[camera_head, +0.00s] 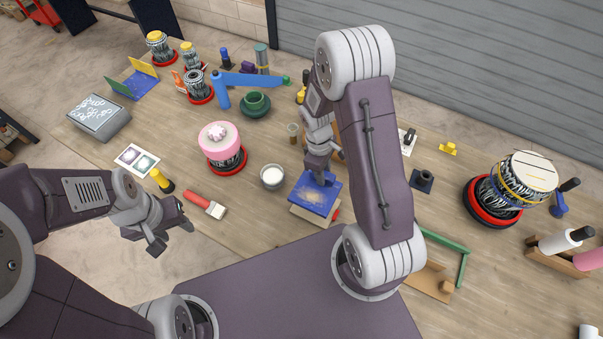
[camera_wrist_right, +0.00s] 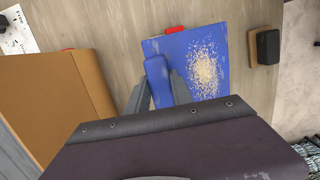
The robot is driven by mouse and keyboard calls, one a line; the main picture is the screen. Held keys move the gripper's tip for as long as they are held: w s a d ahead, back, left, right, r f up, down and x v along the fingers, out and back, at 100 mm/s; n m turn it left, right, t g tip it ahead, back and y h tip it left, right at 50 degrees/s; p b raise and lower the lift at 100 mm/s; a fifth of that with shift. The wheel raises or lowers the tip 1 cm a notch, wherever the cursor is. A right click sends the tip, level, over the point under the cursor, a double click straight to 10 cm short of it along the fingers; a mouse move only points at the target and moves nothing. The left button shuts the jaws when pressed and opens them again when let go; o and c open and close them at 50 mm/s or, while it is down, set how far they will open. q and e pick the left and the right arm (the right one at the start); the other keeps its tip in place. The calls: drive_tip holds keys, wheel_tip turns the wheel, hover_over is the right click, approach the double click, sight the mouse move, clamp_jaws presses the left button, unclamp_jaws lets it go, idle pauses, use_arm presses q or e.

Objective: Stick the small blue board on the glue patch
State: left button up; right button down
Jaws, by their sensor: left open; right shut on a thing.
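My right gripper (camera_head: 320,170) is shut on a small blue board (camera_wrist_right: 158,80), seen narrow between its fingers in the right wrist view. It is over a larger flat blue board (camera_head: 314,197), which also shows in the wrist view (camera_wrist_right: 212,42). A speckled tan patch (camera_wrist_right: 205,70), apparently the glue patch, lies on this larger board, to the right of the held piece in that view. I cannot tell whether the held piece touches the larger board. My left gripper (camera_head: 171,234) is open and empty at the left, in front of the table edge.
A bowl of white material (camera_head: 271,177) stands left of the blue board. A dark block (camera_head: 422,180) and a green frame (camera_head: 446,254) are to the right.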

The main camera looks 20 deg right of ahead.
drive_tip(key=shift+s+d+r, duration=0.15)
drive_tip(key=shift+s+d, duration=0.35)
drive_tip(key=shift+w+a, duration=0.4)
drive_tip(key=shift+w, duration=0.05)
drive_tip(key=shift+f, duration=0.25)
drive_tip(key=shift+d+f+b, duration=0.1)
drive_tip(key=shift+f+b, duration=0.2)
drive_tip(key=shift+f, duration=0.05)
wheel_tip(320, 180, down, 6)
drive_tip(key=b, duration=0.4)
drive_tip(key=shift+s, duration=0.1)
use_arm(q)
drive_tip(key=shift+s+d+f+b, duration=0.1)
drive_tip(key=shift+f+b, duration=0.2)
drive_tip(key=shift+f, duration=1.1)
drive_tip(key=shift+s+f+b, duration=0.1)
drive_tip(key=shift+f+b, duration=0.2)
drive_tip(key=shift+f, duration=1.1)
use_arm(e)
drive_tip(key=shift+f, duration=0.55)
use_arm(q)
drive_tip(key=shift+f, duration=0.1)
use_arm(e)
drive_tip(key=shift+f, duration=0.15)
